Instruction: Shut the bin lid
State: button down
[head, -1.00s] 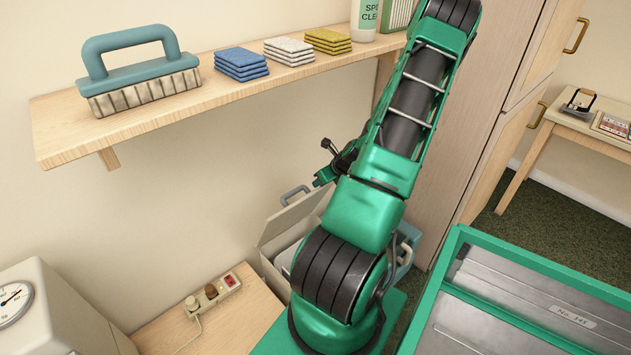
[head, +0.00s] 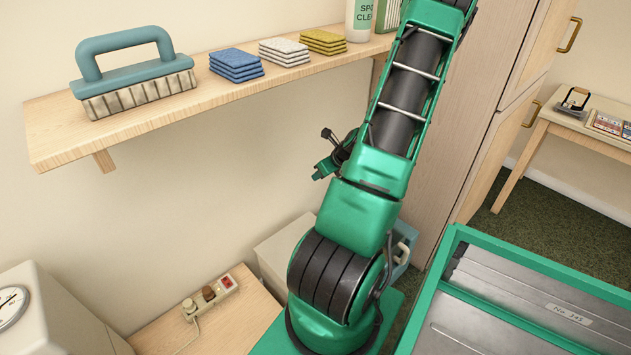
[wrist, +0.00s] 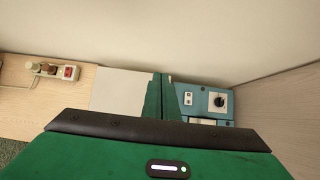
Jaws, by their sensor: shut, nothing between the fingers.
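The bin (head: 272,268) is a pale box on the floor between the wooden table and my arm. Its lid (head: 284,238) lies flat across the top and looks shut; my arm hides its right part. In the wrist view the lid (wrist: 118,90) is a plain pale panel just left of my fingers. My gripper (wrist: 161,97) is shut and empty, its green fingers together near the lid's right side. In the head view my gripper (head: 323,169) shows small, above the bin and partly behind my arm. I cannot tell whether it touches the lid.
A teal unit with a dial (wrist: 207,104) stands right of the bin. A low wooden table (head: 212,318) with a power strip (head: 211,297) is at left. A wall shelf (head: 130,130) holds a brush and sponges above. A tall cabinet (head: 470,130) stands at right.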

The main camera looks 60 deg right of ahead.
jog(key=r, duration=0.2)
jog(key=s+r, duration=0.1)
jog(key=r, duration=0.1)
jog(key=shift+a+r, duration=0.15)
jog(key=shift+r, duration=0.15)
dwell(1.1)
